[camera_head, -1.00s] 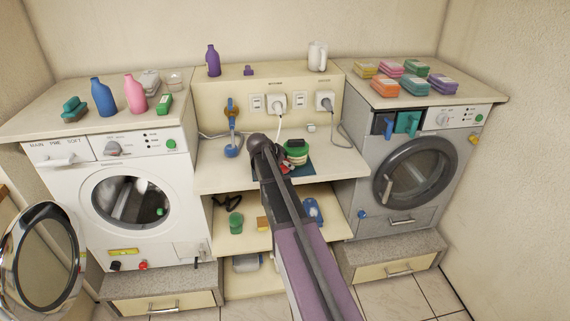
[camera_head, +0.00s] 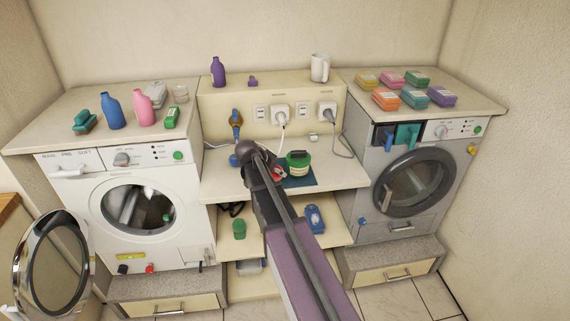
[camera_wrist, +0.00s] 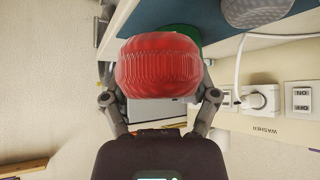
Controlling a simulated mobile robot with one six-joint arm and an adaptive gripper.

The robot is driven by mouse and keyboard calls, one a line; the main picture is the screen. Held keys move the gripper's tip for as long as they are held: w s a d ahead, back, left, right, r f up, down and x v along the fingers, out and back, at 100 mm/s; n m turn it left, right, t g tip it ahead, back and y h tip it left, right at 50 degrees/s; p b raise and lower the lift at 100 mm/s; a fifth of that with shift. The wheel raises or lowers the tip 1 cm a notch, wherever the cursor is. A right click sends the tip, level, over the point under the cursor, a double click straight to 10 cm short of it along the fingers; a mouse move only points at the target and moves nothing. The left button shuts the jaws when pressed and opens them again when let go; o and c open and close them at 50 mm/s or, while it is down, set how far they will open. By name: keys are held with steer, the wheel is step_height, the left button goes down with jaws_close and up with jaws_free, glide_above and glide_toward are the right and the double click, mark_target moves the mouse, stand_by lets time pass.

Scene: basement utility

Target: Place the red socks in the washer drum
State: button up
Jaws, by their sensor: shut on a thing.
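The red socks (camera_wrist: 158,66) are a ribbed, rounded bundle in the wrist view. My gripper (camera_wrist: 159,95) is shut on them, with a finger at each side. In the head view only a small red patch (camera_head: 279,173) shows beside my arm, over the middle counter; my arm hides most of the gripper. The white washer (camera_head: 190,240) stands at the left. Its round door (camera_head: 86,262) with a chrome rim is swung open to the left. The dark drum opening (camera_head: 130,208) faces front, with a small green spot inside its right side.
A green round container (camera_head: 298,163) stands on a blue mat near the socks. White plugs and cords (camera_head: 281,116) are on the panel behind. A grey machine (camera_head: 385,225) with its door shut stands at the right. Bottles (camera_head: 112,112) stand on the washer's top.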

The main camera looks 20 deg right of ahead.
steer(key=s+a, duration=0.6)
steer(key=a, duration=0.5)
steer(key=shift+s, duration=0.15)
steer(key=shift+a, duration=0.2)
stand_by(0.5)
